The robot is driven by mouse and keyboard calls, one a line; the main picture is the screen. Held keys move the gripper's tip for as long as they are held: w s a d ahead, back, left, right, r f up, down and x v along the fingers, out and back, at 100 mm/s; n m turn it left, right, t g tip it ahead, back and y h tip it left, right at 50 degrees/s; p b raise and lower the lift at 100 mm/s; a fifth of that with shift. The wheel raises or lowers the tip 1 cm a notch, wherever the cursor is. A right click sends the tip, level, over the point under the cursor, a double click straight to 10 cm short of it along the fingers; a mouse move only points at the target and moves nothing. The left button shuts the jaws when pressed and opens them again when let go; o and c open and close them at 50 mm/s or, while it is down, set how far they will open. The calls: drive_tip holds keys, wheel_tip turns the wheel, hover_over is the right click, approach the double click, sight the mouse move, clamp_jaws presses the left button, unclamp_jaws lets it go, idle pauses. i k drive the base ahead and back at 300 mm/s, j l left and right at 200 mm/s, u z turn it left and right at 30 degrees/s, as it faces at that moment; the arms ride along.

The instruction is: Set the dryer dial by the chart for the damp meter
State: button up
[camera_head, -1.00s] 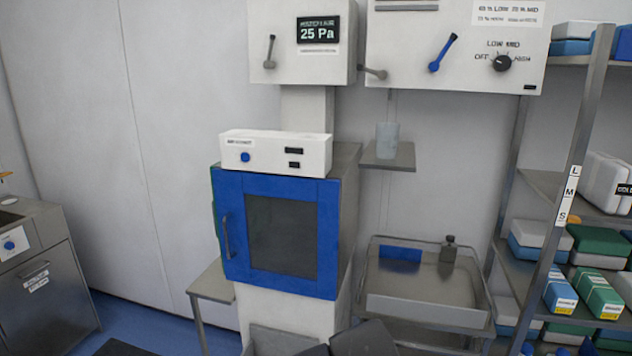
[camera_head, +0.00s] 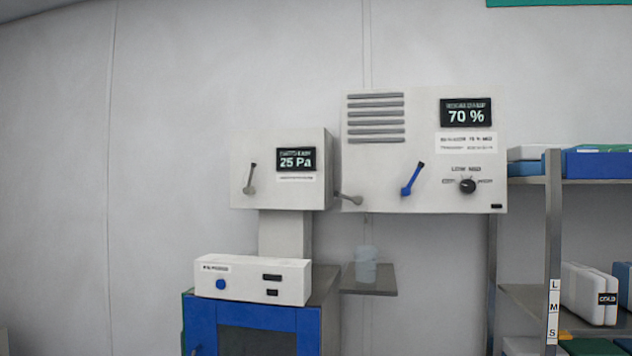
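The dryer (camera_head: 362,190) is a white wall box with grey vent slats and a blue lever (camera_head: 412,179), right of centre. Its black dial (camera_head: 467,186) is at the lower right, with LOW and MID printed above it; the side labels are blurred. I cannot tell which mark the pointer faces. The damp meter (camera_head: 466,112) is a dark screen above, reading 70 %. The chart (camera_head: 466,143) is a white label just under it, with small print, mostly blurred. My gripper is not in view.
A white box (camera_head: 240,174) to the left shows 25 Pa and has grey levers. Below are a blue-fronted cabinet (camera_head: 203,325) and a small shelf (camera_head: 383,283) with a translucent cup (camera_head: 366,262). A metal rack (camera_head: 552,240) stands at right. The wall at left is bare.

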sight(467, 186)
drive_tip(key=l+z, duration=0.15)
drive_tip(key=z, duration=0.2)
drive_tip(key=i+l+z, duration=0.15)
drive_tip(key=z, duration=0.15)
drive_tip(key=k+j+z, duration=0.25)
drive_tip(key=z, duration=0.15)
